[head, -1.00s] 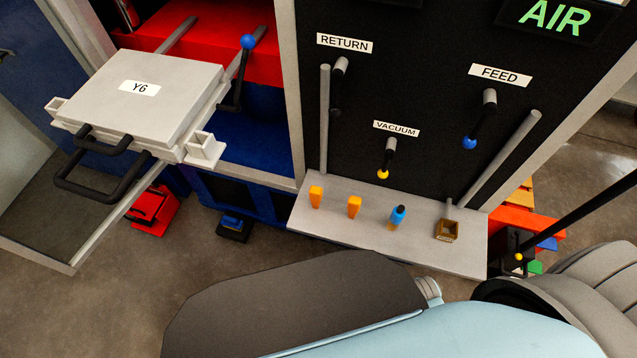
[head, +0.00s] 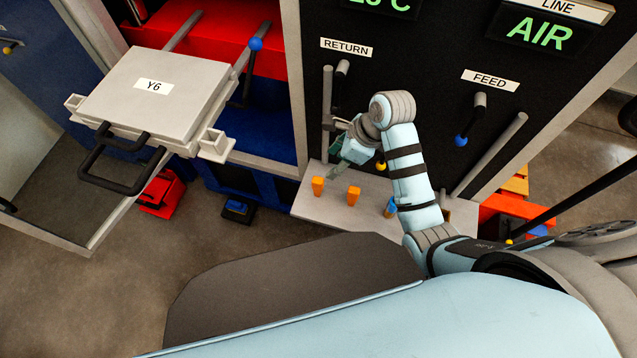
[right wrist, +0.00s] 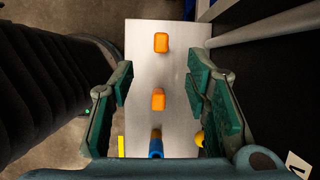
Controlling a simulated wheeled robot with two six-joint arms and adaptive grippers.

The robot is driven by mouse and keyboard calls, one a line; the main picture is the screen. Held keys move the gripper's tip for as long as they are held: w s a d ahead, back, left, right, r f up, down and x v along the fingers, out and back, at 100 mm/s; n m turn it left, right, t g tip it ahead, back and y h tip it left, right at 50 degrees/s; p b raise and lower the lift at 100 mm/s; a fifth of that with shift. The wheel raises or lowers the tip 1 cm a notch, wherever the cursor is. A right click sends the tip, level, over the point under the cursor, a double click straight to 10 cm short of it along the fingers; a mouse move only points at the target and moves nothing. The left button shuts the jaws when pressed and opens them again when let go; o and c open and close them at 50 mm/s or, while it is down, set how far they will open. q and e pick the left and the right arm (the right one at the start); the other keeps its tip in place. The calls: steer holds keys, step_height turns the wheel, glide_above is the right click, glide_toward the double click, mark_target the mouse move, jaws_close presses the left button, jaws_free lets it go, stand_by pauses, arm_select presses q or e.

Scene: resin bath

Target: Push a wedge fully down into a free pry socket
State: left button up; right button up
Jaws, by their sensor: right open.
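Two orange wedges stand upright on a grey shelf (head: 330,208). The left wedge (head: 318,186) and the right wedge (head: 353,195) both show in the head view. My right gripper (head: 338,170) is open and empty above the shelf, behind the wedges in the head view. In the right wrist view its green-padded fingers (right wrist: 160,72) are spread, with one wedge (right wrist: 158,99) between them in the picture and the other wedge (right wrist: 161,42) farther up. The Y6 mould (head: 140,100) has a square open socket at its right corner (head: 215,146) and another at its left (head: 74,103). My left gripper is not in view.
A blue-topped object (right wrist: 156,146) stands on the shelf, partly behind my right arm in the head view. A yellow lever knob (right wrist: 198,139) is close by the right finger. RETURN (head: 338,85) and FEED (head: 470,120) levers stick out of the black panel.

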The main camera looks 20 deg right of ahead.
mark_target(320, 180)
steer(key=b+x, duration=0.2)
steer(key=x, duration=0.5)
steer(key=b+x, duration=0.2)
steer(key=x, duration=0.5)
steer(key=shift+s+d+f+b, duration=0.15)
steer(key=shift+d+f+b, duration=0.05)
steer(key=shift+f+b, duration=0.1)
steer(key=shift+r, duration=0.15)
jaws_close()
